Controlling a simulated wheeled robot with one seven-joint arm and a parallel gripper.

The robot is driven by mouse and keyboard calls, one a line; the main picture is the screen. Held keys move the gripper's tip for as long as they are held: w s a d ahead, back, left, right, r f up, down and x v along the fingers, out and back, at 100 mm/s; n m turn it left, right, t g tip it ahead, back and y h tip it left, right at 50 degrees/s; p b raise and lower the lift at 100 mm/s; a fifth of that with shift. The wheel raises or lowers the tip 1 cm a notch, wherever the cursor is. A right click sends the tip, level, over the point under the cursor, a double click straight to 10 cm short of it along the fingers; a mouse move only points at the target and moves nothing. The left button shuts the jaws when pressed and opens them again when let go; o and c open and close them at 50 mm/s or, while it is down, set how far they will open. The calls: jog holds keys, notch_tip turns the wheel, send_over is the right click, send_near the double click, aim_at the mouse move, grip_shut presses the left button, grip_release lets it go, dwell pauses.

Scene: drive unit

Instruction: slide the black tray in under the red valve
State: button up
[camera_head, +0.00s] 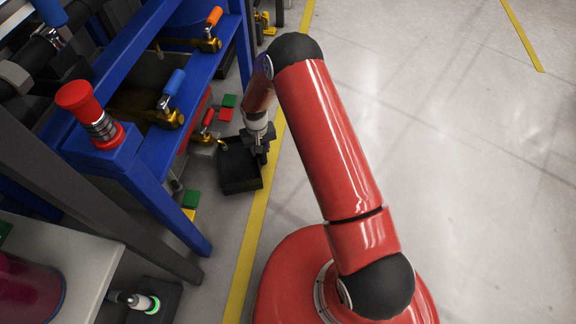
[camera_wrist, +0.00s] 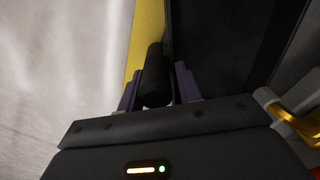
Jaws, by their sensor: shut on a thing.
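The black tray (camera_head: 238,178) is an open box on the floor, beside the blue frame and left of the yellow floor line. My gripper (camera_head: 262,150) is shut on the tray's black bar handle at its right side. In the wrist view the handle (camera_wrist: 153,72) stands between the two fingers (camera_wrist: 158,90), and the dark tray (camera_wrist: 225,45) fills the upper right. The red valve (camera_head: 208,117) has a red handle and a brass body whose spout appears just by the tray's upper left edge. Its brass part (camera_wrist: 287,118) shows at the wrist view's right edge.
Blue-handled (camera_head: 173,82) and orange-handled (camera_head: 213,17) valves sit higher on the blue frame (camera_head: 150,190). Small green (camera_head: 229,100) and red (camera_head: 226,115) blocks lie beyond the tray, with green and yellow ones at its left. Open floor (camera_head: 470,150) lies to the right.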

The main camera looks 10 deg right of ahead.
jog(key=shift+w+a, duration=0.75)
jog(key=shift+a, duration=0.35)
jog(key=shift+w+a, duration=0.1)
jog(key=shift+w+a, duration=0.15)
jog(key=shift+w, duration=0.15)
jog(key=o, duration=1)
jog(key=shift+c, duration=0.2)
